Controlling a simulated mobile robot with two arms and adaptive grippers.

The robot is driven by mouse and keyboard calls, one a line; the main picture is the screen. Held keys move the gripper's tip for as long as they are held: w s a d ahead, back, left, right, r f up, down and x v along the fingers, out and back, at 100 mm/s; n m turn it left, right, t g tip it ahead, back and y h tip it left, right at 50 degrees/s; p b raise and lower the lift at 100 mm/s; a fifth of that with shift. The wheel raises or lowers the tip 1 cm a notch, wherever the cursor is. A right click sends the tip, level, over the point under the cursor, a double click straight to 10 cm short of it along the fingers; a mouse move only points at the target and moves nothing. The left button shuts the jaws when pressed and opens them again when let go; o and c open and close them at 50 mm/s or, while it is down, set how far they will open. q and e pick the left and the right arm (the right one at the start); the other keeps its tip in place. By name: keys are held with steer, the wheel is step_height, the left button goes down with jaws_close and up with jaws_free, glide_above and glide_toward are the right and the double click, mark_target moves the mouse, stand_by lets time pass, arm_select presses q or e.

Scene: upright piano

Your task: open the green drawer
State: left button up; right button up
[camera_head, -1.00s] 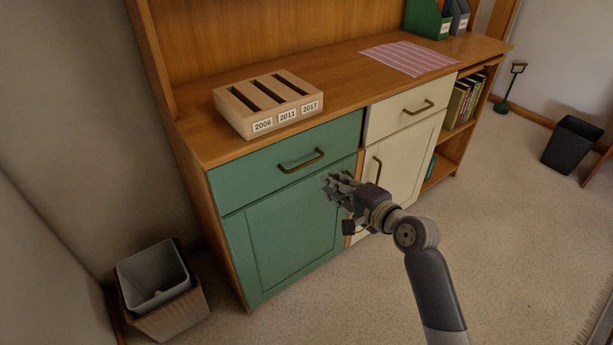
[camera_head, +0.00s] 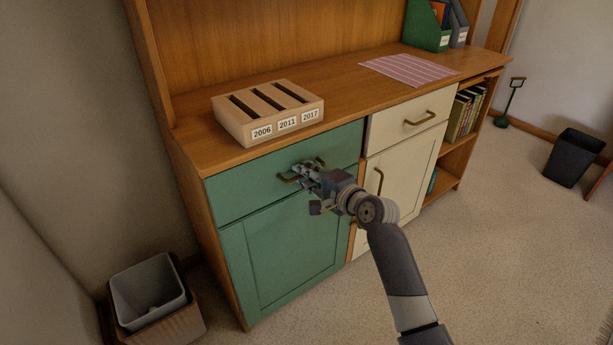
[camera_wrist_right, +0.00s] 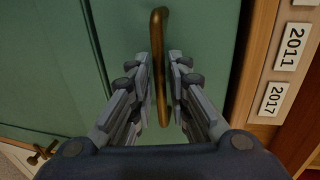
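The green drawer (camera_head: 240,187) is at the upper left of the cabinet, above a green door, and its front looks flush with the cabinet. Its brass handle (camera_head: 288,179) is partly hidden behind my right gripper (camera_head: 304,174). In the right wrist view the handle (camera_wrist_right: 158,70) runs between the two fingers of my right gripper (camera_wrist_right: 161,85). The fingers stand apart on either side of the bar, with a visible gap, so the gripper is open around the handle. My left gripper is not in view.
A wooden holder (camera_head: 268,112) labelled 2006, 2011 and 2017 stands on the cabinet top above the drawer. A cream drawer (camera_head: 405,120) and cream door are to the right. A bin (camera_head: 150,290) stands at lower left. The carpet in front is free.

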steer(key=shift+w+a, duration=0.15)
jaws_close()
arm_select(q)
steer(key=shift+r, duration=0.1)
